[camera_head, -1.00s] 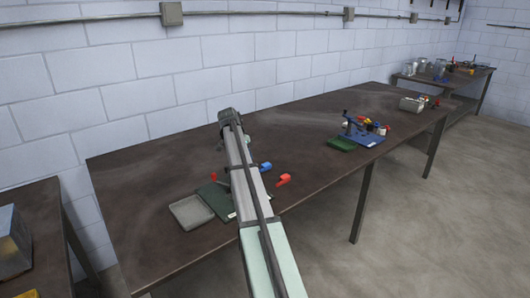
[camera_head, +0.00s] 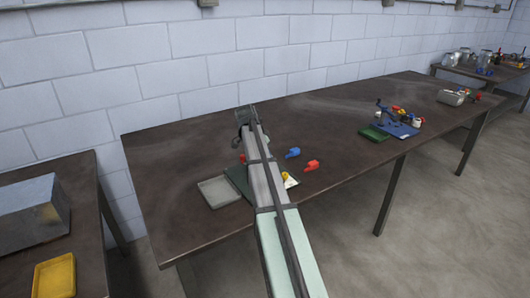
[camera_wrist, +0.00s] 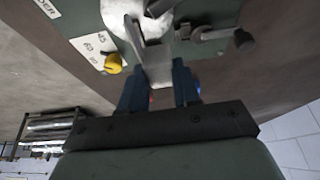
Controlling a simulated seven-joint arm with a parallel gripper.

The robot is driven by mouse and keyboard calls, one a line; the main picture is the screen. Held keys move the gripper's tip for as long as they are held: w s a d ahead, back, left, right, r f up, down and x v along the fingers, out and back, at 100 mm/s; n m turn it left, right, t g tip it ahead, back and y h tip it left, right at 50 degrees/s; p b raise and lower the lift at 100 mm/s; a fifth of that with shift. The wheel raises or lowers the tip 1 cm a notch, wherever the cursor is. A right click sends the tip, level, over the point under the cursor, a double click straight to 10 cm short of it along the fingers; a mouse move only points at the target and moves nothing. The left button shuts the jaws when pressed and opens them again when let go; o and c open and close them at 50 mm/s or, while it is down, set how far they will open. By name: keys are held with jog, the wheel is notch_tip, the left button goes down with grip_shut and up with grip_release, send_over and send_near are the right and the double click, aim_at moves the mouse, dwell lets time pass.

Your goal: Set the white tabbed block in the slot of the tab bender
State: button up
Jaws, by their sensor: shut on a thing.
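In the wrist view, my gripper (camera_wrist: 158,82) has two blue fingers closed on a pale grey-white piece (camera_wrist: 157,66), which looks like the white tabbed block. Its far end reaches the tab bender (camera_wrist: 205,14), among the pale round part and dark metal parts. The bender has a green base, a yellow knob (camera_wrist: 114,64), a white angle scale and a lever with a dark knob at right. Whether the block is in the slot or only over it, I cannot tell. In the head view, my arm hides the block, my fingertips and most of the bender; part of its green base (camera_head: 238,178) shows.
A grey tray (camera_head: 218,192) lies left of the bender. A blue piece (camera_head: 293,153) and a red piece (camera_head: 312,165) lie to its right. A blue fixture (camera_head: 402,129) and green tray (camera_head: 375,133) stand farther right. The table between is clear.

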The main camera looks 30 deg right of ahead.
jog(key=shift+f, duration=2.65)
jog(key=shift+s+f, duration=0.1)
